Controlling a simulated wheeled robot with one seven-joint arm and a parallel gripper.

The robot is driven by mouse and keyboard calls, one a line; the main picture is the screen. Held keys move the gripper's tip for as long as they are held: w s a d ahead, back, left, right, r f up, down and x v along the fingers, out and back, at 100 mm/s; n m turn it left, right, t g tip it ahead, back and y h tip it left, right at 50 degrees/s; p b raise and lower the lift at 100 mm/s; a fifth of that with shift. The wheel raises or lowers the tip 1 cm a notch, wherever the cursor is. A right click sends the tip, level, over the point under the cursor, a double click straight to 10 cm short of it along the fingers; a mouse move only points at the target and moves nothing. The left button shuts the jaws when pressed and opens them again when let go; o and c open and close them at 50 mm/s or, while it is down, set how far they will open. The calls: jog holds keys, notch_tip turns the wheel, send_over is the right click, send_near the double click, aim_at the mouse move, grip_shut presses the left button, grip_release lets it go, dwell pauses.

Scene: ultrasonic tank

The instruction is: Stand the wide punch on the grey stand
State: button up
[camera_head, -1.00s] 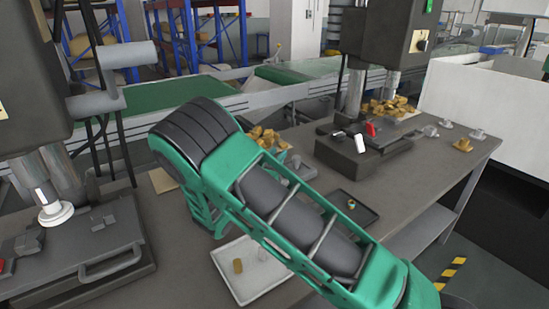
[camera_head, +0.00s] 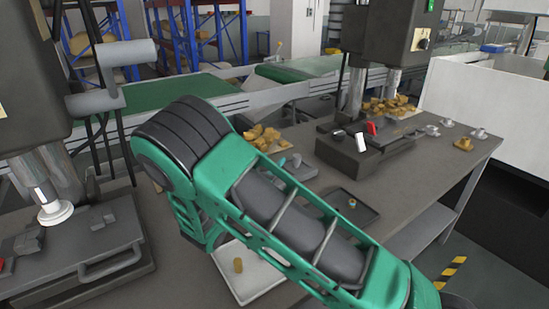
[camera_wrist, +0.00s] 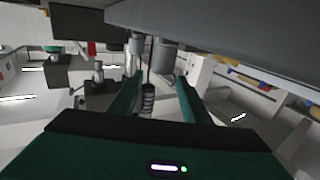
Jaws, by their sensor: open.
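A short brass-coloured cylinder (camera_head: 238,265), possibly the wide punch, stands in the white tray (camera_head: 251,296) at the lower middle of the head view. A dark ribbed thing (camera_wrist: 148,100) shows between the fingers, not gripped. In the head view my arm hides the gripper.
A press with a dark base (camera_head: 340,155) stands at the back right, with brass pieces (camera_head: 392,105) beside it. Another press (camera_head: 85,245) is at the left. More brass pieces (camera_head: 262,138) lie behind my arm. Small grey and brass parts (camera_head: 463,143) stand near the right edge.

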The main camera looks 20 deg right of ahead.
jog(key=v, duration=0.7)
jog(key=shift+a+r, duration=0.1)
jog(key=shift+a, duration=0.05)
jog(key=s+d+m+g, duration=0.15)
jog(key=d+g, duration=0.25)
jog(key=d, duration=0.4)
jog(key=s+d+m+g, duration=0.1)
jog(key=s+d+g, duration=0.15)
jog(key=d, duration=0.55)
jog(key=s+d+g+y, duration=0.3)
jog(key=s+d+g, duration=0.3)
jog(key=s+d, duration=0.45)
jog(key=s+a+r+n+y, duration=0.1)
jog(key=s+y, duration=0.3)
jog(key=s, duration=0.9)
jog(key=s+a+r+n+y, duration=0.1)
jog(key=s+r+n+y, duration=0.2)
jog(key=s, duration=1)
jog(key=shift+r+g+y, duration=0.45)
jog(key=shift+r+y, duration=0.2)
jog(key=shift+y, duration=0.45)
jog(key=shift+n, duration=0.25)
